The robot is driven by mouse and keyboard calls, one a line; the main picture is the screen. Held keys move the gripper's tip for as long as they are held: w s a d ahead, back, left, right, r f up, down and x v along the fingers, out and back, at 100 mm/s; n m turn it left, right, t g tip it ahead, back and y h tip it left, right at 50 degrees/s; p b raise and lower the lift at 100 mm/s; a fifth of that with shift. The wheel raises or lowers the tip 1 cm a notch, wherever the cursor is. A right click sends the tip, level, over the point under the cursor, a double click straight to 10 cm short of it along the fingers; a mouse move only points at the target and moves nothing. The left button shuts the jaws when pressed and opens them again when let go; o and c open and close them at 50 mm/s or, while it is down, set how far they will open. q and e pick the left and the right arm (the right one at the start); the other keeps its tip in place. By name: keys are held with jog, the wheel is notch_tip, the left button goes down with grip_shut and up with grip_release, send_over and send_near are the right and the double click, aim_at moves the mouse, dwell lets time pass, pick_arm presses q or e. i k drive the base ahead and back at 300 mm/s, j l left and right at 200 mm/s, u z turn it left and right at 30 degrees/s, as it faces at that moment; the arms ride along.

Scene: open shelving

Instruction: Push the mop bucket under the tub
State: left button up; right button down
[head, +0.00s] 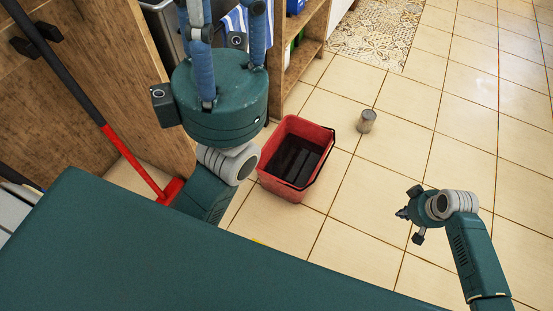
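A red mop bucket (271,175) stands upright on the tiled floor, with a dark inside and a black handle along its right rim. No tub can be made out for sure in the head view. My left gripper (228,50) is large and close to the camera, left of and above the bucket in the picture; its fingers point up and their tips run out of the picture. My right gripper (410,214) is to the right of the bucket, apart from it, and nothing shows in it. Its small fingers are partly hidden by its own palm.
A grey metal can (367,121) stands on the floor right of the bucket. Wooden shelving (301,65) is behind the bucket. A red-headed broom or mop (150,180) leans at the left by a wooden panel (110,65). The floor (450,120) at the right is mostly clear.

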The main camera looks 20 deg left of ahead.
aim_at(289, 161)
jog(key=i+j+u, duration=0.1)
jog(key=u, duration=0.3)
jog(key=i+u, duration=0.4)
jog(key=k+l, duration=0.05)
jog(key=k, duration=0.05)
